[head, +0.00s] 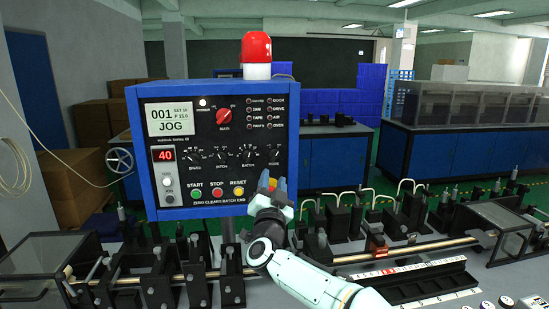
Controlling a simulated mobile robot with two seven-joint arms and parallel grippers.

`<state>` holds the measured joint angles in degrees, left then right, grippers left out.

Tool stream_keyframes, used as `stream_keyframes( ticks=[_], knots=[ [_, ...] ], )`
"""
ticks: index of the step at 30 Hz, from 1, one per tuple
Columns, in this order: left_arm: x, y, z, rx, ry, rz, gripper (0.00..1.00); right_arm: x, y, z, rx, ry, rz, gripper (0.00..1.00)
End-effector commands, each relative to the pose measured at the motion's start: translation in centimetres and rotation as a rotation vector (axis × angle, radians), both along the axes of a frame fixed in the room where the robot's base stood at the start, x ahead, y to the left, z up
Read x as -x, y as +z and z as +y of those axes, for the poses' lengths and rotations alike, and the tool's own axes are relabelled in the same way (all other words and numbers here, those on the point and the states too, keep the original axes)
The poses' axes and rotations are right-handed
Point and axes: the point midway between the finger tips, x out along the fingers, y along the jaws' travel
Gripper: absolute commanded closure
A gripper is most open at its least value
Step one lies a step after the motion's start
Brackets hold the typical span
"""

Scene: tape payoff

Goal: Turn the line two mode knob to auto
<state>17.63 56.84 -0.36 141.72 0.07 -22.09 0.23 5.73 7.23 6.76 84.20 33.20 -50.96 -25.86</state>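The blue-framed control panel (134,120) stands left of the middle, and its screen (170,119) reads "JOG". A row of small black knobs crosses its middle; the rightmost one (275,155) seems to be labelled MODE. Its pointer direction is too small to read. No line number is legible. My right gripper (271,183) is in front of the panel's lower right corner, below that knob and apart from it. Its fingers look parted, with a small red and yellow part showing between them; whether they touch it I cannot tell. My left gripper is not in view.
A larger red knob (224,116) sits above the row. START (196,193), STOP (217,192) and RESET (238,191) buttons lie along the panel bottom. A red beacon (256,49) tops it. Black fixtures and a rail (400,249) cross the bench below.

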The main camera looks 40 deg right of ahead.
Motion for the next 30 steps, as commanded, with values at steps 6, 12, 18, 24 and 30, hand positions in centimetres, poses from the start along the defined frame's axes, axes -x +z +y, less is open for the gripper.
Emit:
stream_keyframes(
  ticks=[6,12,18,24,30],
  knots=[
    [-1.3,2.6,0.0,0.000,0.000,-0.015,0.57,-3.4,2.0,-2.9,0.001,-0.002,-0.002,0.60],
    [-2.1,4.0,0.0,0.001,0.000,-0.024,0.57,-5.2,2.8,-4.5,0.000,-0.002,-0.001,0.60],
    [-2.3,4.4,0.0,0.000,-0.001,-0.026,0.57,-5.8,2.8,-5.0,0.001,0.000,0.001,0.60],
    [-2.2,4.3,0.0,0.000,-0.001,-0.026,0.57,-5.8,2.7,-5.0,0.001,0.000,0.001,0.60],
    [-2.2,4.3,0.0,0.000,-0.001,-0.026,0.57,-5.8,2.7,-5.0,0.000,-0.001,-0.001,1.00]
  ],
)
